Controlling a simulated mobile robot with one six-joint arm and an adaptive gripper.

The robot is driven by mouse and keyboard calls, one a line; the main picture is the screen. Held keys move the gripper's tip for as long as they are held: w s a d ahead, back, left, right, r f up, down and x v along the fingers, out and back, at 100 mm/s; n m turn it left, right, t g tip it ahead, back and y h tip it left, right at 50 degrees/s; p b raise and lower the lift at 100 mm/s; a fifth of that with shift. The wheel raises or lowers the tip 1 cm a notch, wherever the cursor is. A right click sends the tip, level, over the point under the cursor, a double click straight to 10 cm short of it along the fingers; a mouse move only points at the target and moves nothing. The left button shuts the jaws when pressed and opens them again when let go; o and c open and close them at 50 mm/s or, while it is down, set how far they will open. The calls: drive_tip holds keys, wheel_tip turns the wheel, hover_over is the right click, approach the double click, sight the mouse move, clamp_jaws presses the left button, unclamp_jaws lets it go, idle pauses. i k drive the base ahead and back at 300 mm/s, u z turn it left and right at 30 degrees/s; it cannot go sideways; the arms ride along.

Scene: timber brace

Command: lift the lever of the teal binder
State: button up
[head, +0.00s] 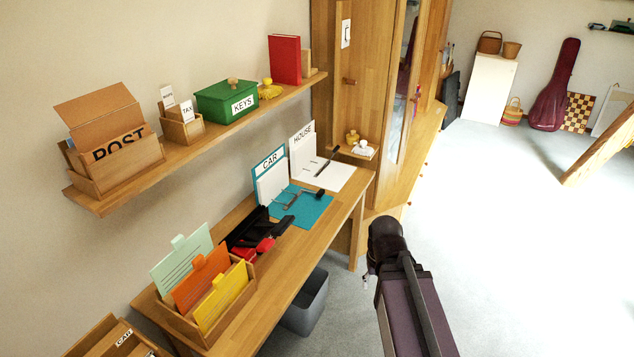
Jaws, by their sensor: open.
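The teal binder (311,211) lies open on the desk. Its cover marked CAR (269,160) stands up at the back, with white paper against it. A dark metal mechanism (290,197) sits on the flat teal part, with a dark lever-like piece (314,193) at its right; the lever's exact position is too small to tell. My gripper (367,281) is mostly hidden behind my wrist, right of the desk's front edge. Only a small light part shows. It is open and apart from the binder.
A white binder marked HOUSE (336,176) lies open behind it, with a dark slim piece on it. A black and red tool (262,245) and a file box (176,320) stand nearer on the desk. A grey bin (305,306) is below.

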sight(320, 193)
drive_tip(key=u, duration=0.15)
drive_tip(key=i, duration=1.05)
drive_tip(key=u, duration=0.05)
